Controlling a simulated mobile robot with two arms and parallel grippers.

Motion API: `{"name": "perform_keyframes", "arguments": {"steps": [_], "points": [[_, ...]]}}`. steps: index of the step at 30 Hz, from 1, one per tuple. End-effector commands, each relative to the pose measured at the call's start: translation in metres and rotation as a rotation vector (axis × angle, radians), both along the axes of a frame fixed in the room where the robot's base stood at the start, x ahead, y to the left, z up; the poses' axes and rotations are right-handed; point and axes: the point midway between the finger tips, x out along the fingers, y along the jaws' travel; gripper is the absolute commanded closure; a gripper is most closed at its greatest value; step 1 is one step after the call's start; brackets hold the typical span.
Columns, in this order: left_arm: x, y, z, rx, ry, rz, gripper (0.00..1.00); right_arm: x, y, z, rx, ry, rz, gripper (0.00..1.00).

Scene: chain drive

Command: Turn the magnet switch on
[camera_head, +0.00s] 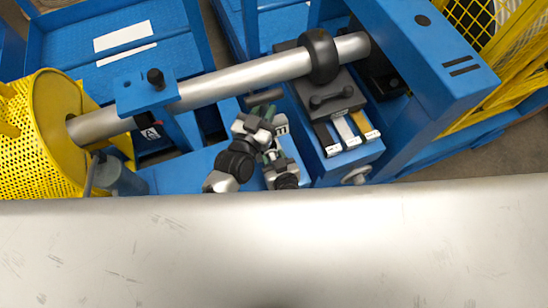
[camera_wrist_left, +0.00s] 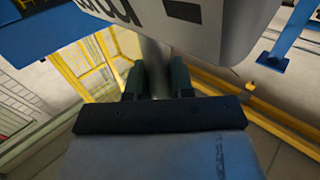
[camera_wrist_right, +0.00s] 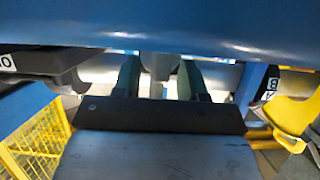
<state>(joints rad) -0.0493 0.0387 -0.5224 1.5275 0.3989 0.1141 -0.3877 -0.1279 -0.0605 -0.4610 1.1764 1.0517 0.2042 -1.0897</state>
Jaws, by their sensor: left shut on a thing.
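My left gripper (camera_head: 262,112) is shut on a grey cylindrical bar in the middle of the machine. In the left wrist view the bar (camera_wrist_left: 155,70) stands between the two dark green fingers. A light grey box (camera_wrist_left: 210,25) with black lettering, partly cut off, is right above it; I cannot read it fully. My right gripper (camera_head: 268,155) is just below the left one. In the right wrist view its fingers (camera_wrist_right: 159,80) are apart, with a grey cylinder (camera_wrist_right: 160,62) beyond and between them. I cannot tell which part is the magnet switch or its position.
A long steel shaft (camera_head: 230,85) with a black ring (camera_head: 320,56) crosses the machine. A grey block with a handle (camera_head: 335,95) and coloured strips stands right of my grippers. A yellow mesh guard (camera_head: 35,140) is at the left. A large pale surface (camera_head: 280,250) fills the foreground.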

Motion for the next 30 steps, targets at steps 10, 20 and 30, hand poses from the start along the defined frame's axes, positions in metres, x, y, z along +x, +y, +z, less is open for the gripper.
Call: {"name": "perform_keyframes", "arguments": {"steps": [10,20,30], "points": [[-0.0004,0.0002,-0.0009,0.001,0.002,0.0,1.0,-0.0003,-0.0003,-0.0001,0.0,0.0,0.0,1.0],[-0.0003,0.0004,-0.001,0.001,0.002,0.0,1.0,0.0008,-0.0025,0.0001,0.077,0.022,0.002,1.0],[-0.0003,0.0004,-0.001,0.001,0.002,0.0,1.0,0.0025,-0.0065,-0.0006,0.291,0.09,0.005,1.0]]}}
